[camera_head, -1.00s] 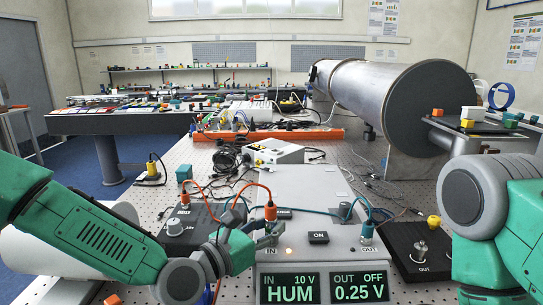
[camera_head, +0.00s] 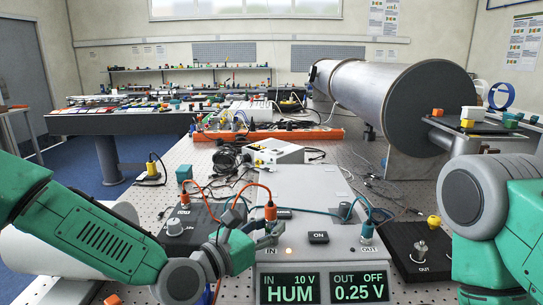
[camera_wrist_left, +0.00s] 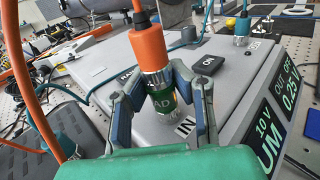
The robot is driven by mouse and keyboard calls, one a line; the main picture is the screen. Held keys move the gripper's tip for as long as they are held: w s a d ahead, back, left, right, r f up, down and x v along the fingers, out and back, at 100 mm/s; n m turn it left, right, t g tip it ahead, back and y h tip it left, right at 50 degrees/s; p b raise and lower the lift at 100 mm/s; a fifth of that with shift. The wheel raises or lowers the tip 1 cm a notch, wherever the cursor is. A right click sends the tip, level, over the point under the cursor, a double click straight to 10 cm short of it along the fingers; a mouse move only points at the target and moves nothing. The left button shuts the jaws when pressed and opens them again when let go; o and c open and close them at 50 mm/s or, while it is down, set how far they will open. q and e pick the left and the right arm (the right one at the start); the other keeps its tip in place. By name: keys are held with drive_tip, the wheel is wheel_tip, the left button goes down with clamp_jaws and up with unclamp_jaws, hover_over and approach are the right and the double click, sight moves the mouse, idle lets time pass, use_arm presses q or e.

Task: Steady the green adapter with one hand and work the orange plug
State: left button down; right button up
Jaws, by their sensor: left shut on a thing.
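The green adapter (camera_wrist_left: 163,101) stands upright on the IN socket of the grey box, with part of a label showing. The orange plug (camera_wrist_left: 149,50) sits on top of it, its cable rising from its upper end; the plug also shows in the head view (camera_head: 270,211). My left gripper (camera_head: 268,233) is shut on the adapter, one finger on each side of it, below the plug; the fingers show close up in the left wrist view (camera_wrist_left: 163,98). My right arm enters at the right, but its gripper is out of the picture.
The grey box (camera_head: 300,185) has an ON button (camera_head: 318,237) and a display (camera_head: 328,287) reading IN 10 V, HUM, OUT OFF, 0.25 V. A teal plug (camera_head: 367,230) is at OUT. Dark boxes flank it, and cables cross the perforated table.

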use_arm(q)
drive_tip(key=shift+f, duration=0.15)
drive_tip(key=c, duration=1.4)
unclamp_jaws()
drive_tip(key=shift+o, duration=0.2)
